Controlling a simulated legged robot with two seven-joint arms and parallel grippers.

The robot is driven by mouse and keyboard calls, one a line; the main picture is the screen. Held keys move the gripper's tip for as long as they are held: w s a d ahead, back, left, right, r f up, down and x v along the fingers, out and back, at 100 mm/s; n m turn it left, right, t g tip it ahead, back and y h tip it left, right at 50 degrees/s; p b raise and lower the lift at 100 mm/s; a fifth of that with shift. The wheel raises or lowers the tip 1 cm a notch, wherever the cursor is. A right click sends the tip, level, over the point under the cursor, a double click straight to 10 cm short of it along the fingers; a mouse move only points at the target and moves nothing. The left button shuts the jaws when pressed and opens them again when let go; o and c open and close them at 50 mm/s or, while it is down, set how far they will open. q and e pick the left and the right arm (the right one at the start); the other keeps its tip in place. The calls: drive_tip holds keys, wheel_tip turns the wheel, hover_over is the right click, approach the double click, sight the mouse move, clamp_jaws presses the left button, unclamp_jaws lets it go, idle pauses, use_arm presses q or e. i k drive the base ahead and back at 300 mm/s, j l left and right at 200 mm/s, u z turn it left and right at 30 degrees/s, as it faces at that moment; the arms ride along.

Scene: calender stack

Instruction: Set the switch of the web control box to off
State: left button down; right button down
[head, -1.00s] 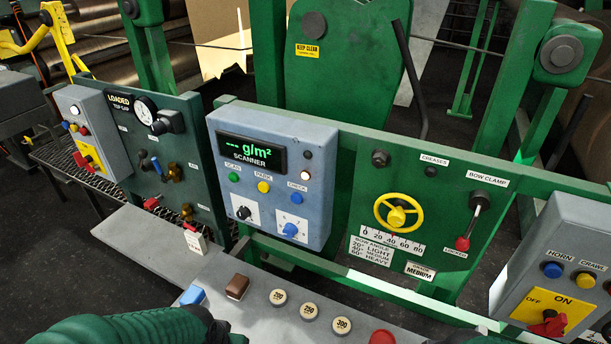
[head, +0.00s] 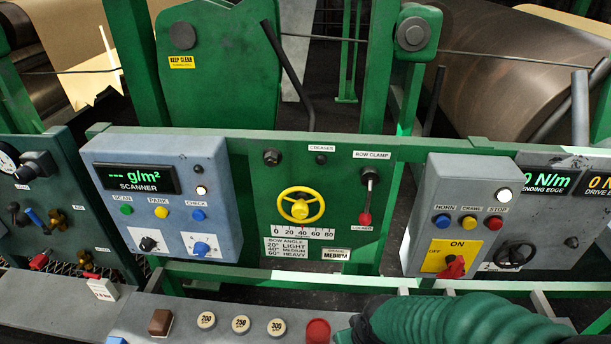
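A grey control box (head: 464,215) stands at the right in the head view, with HORN, CRAWL and STOP buttons in a row. A yellow plate (head: 438,254) at its bottom is marked OFF at left and ON at top. A red rotary switch knob (head: 453,267) sits at the plate's lower part. Its exact pointing is too small to tell. No name saying web control is readable on the box. My green ribbed right arm crosses the lower right, below this box and apart from the knob in the picture. Neither gripper's fingers show.
The blue-grey scanner box (head: 162,194) and the green panel with a yellow handwheel (head: 300,206) are left of the switch box. A grey ledge (head: 140,313) in front carries a brown block (head: 160,322), several round weights and a red cylinder (head: 317,331). Tension displays stand at far right.

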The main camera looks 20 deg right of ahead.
sight(456, 271)
drive_tip(key=z, duration=1.6)
